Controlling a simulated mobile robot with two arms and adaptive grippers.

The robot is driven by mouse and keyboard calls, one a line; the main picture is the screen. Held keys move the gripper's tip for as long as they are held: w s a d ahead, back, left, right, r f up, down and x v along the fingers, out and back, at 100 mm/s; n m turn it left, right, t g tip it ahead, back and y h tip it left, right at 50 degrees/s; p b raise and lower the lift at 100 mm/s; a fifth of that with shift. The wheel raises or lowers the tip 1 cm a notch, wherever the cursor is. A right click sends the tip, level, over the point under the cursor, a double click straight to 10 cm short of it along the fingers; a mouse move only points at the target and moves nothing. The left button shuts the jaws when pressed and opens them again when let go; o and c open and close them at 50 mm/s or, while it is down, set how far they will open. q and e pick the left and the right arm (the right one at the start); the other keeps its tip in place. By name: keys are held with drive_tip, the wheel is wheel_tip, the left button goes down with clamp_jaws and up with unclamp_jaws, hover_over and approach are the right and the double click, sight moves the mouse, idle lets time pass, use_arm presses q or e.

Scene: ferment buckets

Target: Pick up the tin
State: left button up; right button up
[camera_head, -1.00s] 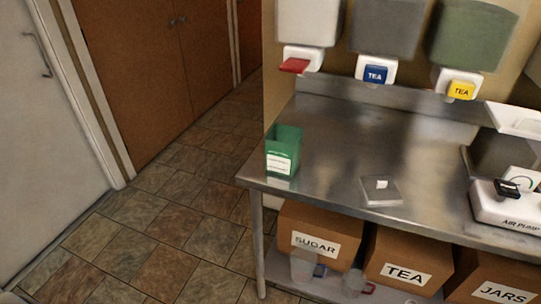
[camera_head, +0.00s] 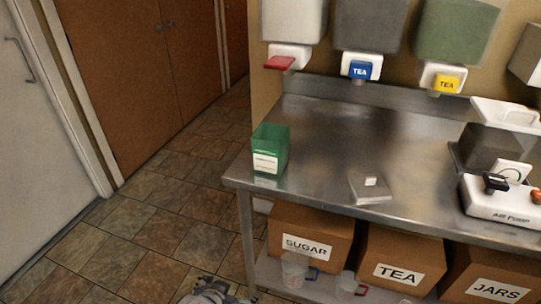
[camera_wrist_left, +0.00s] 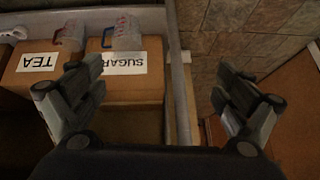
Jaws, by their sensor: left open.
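A green, box-shaped tin (camera_head: 270,148) with a white label stands upright near the left end of the steel table in the head view. It appears open at the top. My left gripper (camera_wrist_left: 158,95) is open and empty in the left wrist view, its fingers wide apart. That view shows the lower shelf, the table leg and the floor, not the tin. A grey part at the bottom edge of the head view (camera_head: 208,292) looks like my left arm or gripper, low and in front of the table, well apart from the tin. My right gripper is not in view.
The steel table (camera_head: 320,140) is clear around the tin. A small scale-like plate (camera_head: 370,190) and an air pump (camera_head: 500,200) stand to the right. Dispensers with a red (camera_head: 279,62), blue and yellow tap hang behind. Boxes and measuring jugs (camera_head: 295,268) sit on the lower shelf.

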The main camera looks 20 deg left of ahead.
use_arm(q)
drive_tip(key=w+r+n+t, duration=0.1)
drive_tip(key=w+r+t, duration=0.6)
drive_tip(key=w+r, duration=0.75)
drive_tip(key=t+h, duration=0.1)
drive_tip(key=t, duration=0.3)
approach(265, 161)
drive_tip(key=w, duration=0.8)
drive_tip(key=shift+w, duration=0.4)
drive_tip(key=shift+w+d+r+p, duration=0.1)
drive_tip(key=shift+w+d+p, duration=0.1)
drive_tip(key=shift+w, duration=1.15)
drive_tip(key=shift+w+d+p, duration=0.1)
drive_tip(key=shift+w+p, duration=0.1)
drive_tip(key=shift+w, duration=1.2)
drive_tip(key=c, duration=1.2)
